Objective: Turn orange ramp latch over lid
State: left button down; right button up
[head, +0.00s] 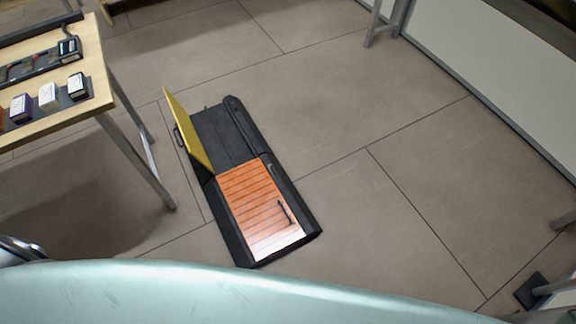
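A long black case (248,130) lies on the floor in the middle of the head view. An orange ribbed ramp panel (248,200) covers its near half and lies flat. A thin black bar (285,212), possibly the latch, lies on the panel near its right edge; I cannot tell for certain. A small dark fitting (272,170) sits at the panel's far right edge. A yellow lid (188,130) stands tilted up along the left side of the far half, with a black handle on its outer side. Neither gripper is in view.
A wooden table (95,65) with several small boxed items stands at the left, its metal leg (140,160) left of the case. A white wall panel (500,80) is at the right. Tiled floor right of the case is clear.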

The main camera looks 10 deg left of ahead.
aim_at(271, 167)
jog(key=i+l+z, duration=0.95)
jog(key=i+l+u, duration=0.1)
jog(key=i+u, duration=0.15)
jog(key=i, duration=0.15)
jog(key=i+l+u, duration=0.2)
jog(key=i, duration=0.2)
jog(key=i+u, duration=0.15)
jog(key=u, duration=0.3)
jog(key=i+u, duration=0.2)
jog(key=u, duration=0.25)
jog(key=i+u, duration=0.15)
jog(key=u, duration=0.3)
jog(key=i+l+u, duration=0.1)
jog(key=u, duration=0.35)
jog(key=l, duration=0.1)
